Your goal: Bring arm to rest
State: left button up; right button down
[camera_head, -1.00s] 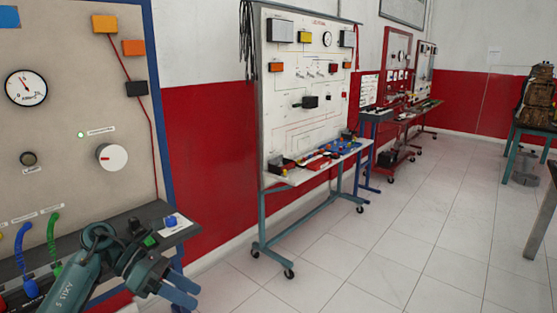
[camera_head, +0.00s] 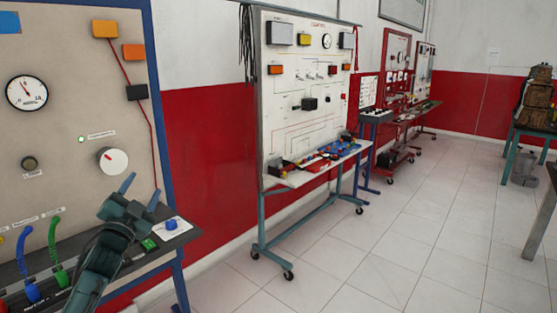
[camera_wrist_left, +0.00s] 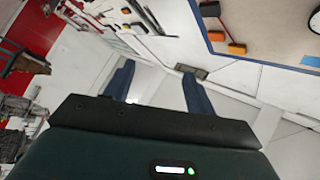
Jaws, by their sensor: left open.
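My left gripper (camera_head: 140,190) is in the lower left of the head view, in front of the nearest trainer board. Its two blue fingers point up and are spread apart, with nothing between them. In the left wrist view the open fingers (camera_wrist_left: 157,90) also show apart and empty, with the room behind them. My right gripper is in neither view.
The near trainer board (camera_head: 65,120) has a gauge (camera_head: 27,93), a white knob (camera_head: 112,160) and green and blue cables close to my left arm. A second wheeled trainer (camera_head: 305,120) stands further right. The tiled floor (camera_head: 390,260) is open.

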pick_arm(q)
jog(key=w+a+f+n+g+y, duration=0.1)
jog(key=a+f+n+g+y, duration=0.2)
jog(key=f+n+g, duration=0.35)
jog(key=s+d+f+h, duration=0.1)
jog(key=s+d+f, duration=0.35)
jog(key=f, duration=0.35)
jog(key=s+d+f+h, duration=0.1)
jog(key=s+d+f, duration=0.4)
jog(key=f, duration=0.4)
jog(key=s+d+f+g+h, duration=0.1)
jog(key=s+d+f, duration=0.2)
jog(key=s, duration=0.7)
jog(key=s+d+f+g+h, duration=0.1)
jog(key=s+d+f, duration=0.3)
jog(key=s, duration=0.6)
jog(key=s+d+f+n+g+h, duration=0.1)
jog(key=s+d+f+g, duration=0.2)
jog(key=s, duration=0.7)
jog(key=shift+d+f, duration=0.35)
jog(key=shift+d, duration=0.55)
